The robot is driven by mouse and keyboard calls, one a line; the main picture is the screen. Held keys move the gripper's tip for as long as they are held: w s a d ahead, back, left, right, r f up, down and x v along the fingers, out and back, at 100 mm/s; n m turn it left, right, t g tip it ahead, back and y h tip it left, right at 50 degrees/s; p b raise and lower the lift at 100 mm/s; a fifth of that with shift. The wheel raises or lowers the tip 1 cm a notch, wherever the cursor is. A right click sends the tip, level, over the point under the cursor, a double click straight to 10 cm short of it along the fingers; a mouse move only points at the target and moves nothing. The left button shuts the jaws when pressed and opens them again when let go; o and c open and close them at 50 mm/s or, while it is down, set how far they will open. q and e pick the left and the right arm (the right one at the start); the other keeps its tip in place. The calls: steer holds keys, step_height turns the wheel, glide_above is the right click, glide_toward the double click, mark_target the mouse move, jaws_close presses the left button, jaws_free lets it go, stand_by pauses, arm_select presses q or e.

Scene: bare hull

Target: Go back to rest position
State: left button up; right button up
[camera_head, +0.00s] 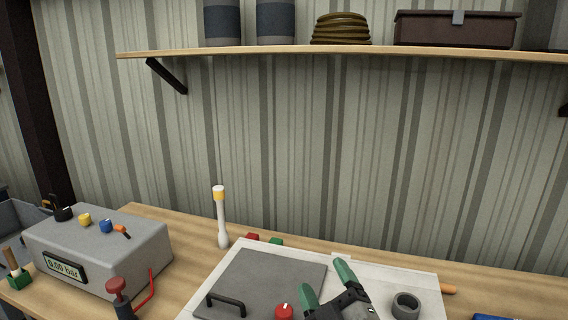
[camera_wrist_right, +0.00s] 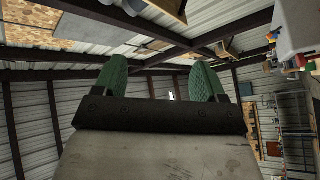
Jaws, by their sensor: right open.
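My right gripper (camera_head: 327,284) shows at the bottom of the head view, in front of the white panel on the bench. Its two green fingers are apart with nothing between them. In the right wrist view the same gripper (camera_wrist_right: 160,82) has its green fingers spread and empty, with the roof and walls of the building behind. My left gripper is in neither view.
A grey box with a display (camera_head: 98,250) stands on the wooden bench (camera_head: 180,228) at left. The white panel (camera_head: 425,284) carries a grey lid (camera_head: 270,280), a red knob (camera_head: 284,311) and a grey ring (camera_head: 405,305). A shelf (camera_head: 350,51) spans the wall above.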

steer(key=s+d+f+m+g+h, duration=0.3)
steer(key=s+d+f+m+g, duration=0.1)
steer(key=f, duration=0.4)
steer(key=s+d+f+m+g+h, duration=0.3)
steer(key=d+f, duration=0.2)
steer(key=f, duration=0.3)
steer(key=s+d+f+m+g, duration=0.2)
steer(key=s+f+g, duration=0.3)
steer(key=s, duration=0.4)
steer(key=s+d+f+m+g, duration=0.25)
steer(key=s+f+g, duration=0.2)
steer(key=s, duration=0.35)
step_height(320, 180, down, 38)
steer(key=s+g+b, duration=0.2)
steer(key=b, duration=0.8)
steer(key=s+d+f+b, duration=0.1)
steer(key=s+f+b, duration=0.2)
steer(key=s+f, duration=0.5)
steer(key=s+d+f+h+b, duration=0.1)
steer(key=s+f+b, duration=0.3)
steer(key=s+f, duration=0.4)
step_height(320, 180, down, 6)
steer(key=shift+d+r+n+g, duration=0.1)
steer(key=shift+d+n+g, duration=0.25)
steer(key=shift+d+n, duration=0.15)
steer(key=shift+c, duration=0.3)
